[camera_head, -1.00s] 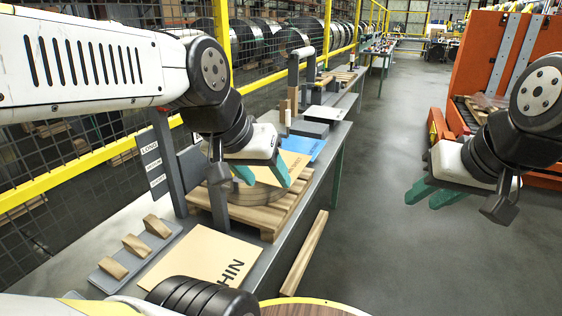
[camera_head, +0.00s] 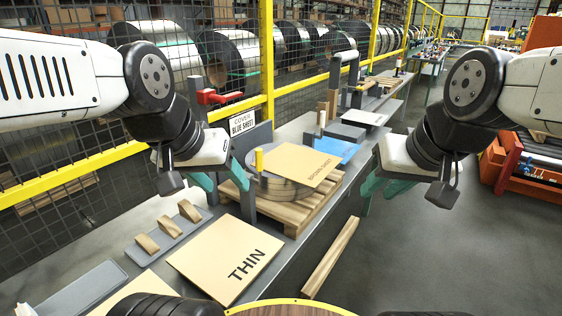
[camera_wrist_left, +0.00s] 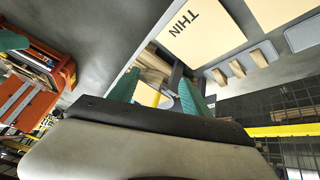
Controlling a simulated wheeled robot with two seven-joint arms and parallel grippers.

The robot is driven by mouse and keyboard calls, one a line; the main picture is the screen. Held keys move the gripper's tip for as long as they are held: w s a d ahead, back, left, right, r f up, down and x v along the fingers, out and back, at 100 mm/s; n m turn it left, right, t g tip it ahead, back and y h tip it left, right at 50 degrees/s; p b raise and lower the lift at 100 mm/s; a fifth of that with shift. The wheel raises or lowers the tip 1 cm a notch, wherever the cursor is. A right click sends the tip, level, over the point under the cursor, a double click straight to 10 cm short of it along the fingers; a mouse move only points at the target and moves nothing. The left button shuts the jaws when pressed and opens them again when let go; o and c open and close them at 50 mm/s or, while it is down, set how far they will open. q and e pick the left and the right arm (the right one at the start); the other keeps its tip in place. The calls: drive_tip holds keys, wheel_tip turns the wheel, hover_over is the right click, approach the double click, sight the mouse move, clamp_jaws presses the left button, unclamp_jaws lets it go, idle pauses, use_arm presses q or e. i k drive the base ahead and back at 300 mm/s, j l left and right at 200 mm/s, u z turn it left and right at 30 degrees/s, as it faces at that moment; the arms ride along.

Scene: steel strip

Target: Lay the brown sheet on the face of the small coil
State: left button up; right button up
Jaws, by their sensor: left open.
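The brown sheet (camera_head: 305,165), a tan sheet with dark lettering, lies over the top of the small coil (camera_head: 270,188). It covers much of the coil's face and overhangs at the right; part of the face shows at the left. The coil lies flat on a wooden pallet (camera_head: 293,215). My left gripper (camera_head: 226,186) is open and empty at the coil's left side, apart from the sheet. Its spread teal fingers (camera_wrist_left: 158,92) show in the left wrist view. My right gripper (camera_head: 383,192) appears open and empty, right of the pallet.
A board marked THIN (camera_head: 228,258) lies in front of the pallet. A rack with wooden wedges (camera_head: 160,238) is at the left. A blue sheet (camera_head: 338,150) lies behind the coil. A yellow post (camera_head: 259,160) stands at the coil's left.

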sight(306, 166)
drive_tip(key=i+l, duration=0.15)
drive_tip(key=l, duration=0.3)
drive_tip(key=i+l+u, duration=0.15)
drive_tip(key=l, duration=0.35)
drive_tip(key=i+l, duration=0.1)
drive_tip(key=l, duration=0.35)
drive_tip(key=i+l+u, duration=0.1)
drive_tip(key=l, duration=0.4)
